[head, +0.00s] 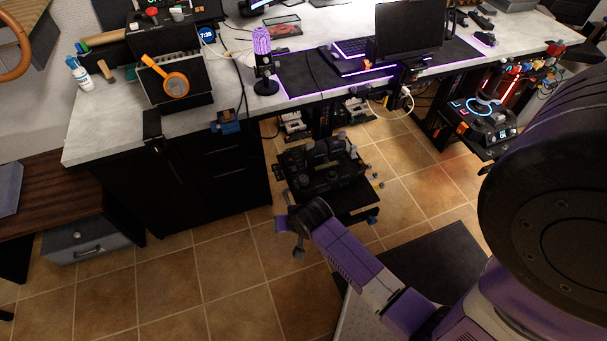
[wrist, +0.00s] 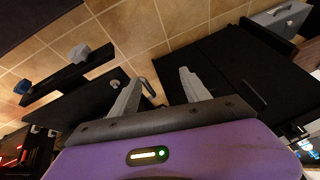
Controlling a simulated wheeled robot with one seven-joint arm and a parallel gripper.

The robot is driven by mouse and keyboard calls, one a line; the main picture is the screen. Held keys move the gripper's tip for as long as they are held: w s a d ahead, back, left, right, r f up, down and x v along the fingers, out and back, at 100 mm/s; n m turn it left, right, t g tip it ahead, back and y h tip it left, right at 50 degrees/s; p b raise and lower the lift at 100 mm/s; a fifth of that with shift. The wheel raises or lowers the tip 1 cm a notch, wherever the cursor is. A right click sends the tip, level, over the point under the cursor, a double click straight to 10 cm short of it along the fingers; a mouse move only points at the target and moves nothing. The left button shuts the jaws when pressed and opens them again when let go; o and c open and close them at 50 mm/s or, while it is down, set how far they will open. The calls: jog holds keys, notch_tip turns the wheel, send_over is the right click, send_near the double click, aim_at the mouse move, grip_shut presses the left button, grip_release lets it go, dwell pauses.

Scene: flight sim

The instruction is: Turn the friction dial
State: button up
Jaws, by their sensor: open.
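I cannot tell the friction dial apart for certain. A black control unit (head: 325,165) with levers and small knobs stands below the desk, at the middle of the head view. Small knobs show along its right side, one of them blue (head: 372,220). In the wrist view a dark panel (wrist: 68,80) at the upper left carries a blue knob (wrist: 22,87) and a grey knob (wrist: 78,53). My gripper (wrist: 162,82) is open, with nothing between its fingers. In the head view my gripper (head: 297,248) is to the lower left of the unit, partly hidden by my wrist.
The grey desk (head: 110,130) holds a microphone (head: 263,60), keyboard and monitor. A black cabinet (head: 220,165) stands left of the unit. Another control stand (head: 487,115) with lit parts is at the right. Tiled floor (head: 180,285) is clear at the lower left.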

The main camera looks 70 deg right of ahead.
jog(key=w+d+r+m+g+y, duration=0.1)
jog(key=w+d+m+g, duration=0.2)
jog(key=d, duration=0.7)
notch_tip(320, 180, up, 6)
jog(key=m+g+y, duration=0.2)
jog(key=m, duration=0.2)
send_over(304, 179)
jog(key=shift+w+d+r, duration=0.1)
jog(key=shift+r, duration=0.1)
notch_tip(304, 179, down, 8)
jog(key=shift+r+b, duration=0.25)
jog(key=shift+b, duration=0.35)
grip_shut()
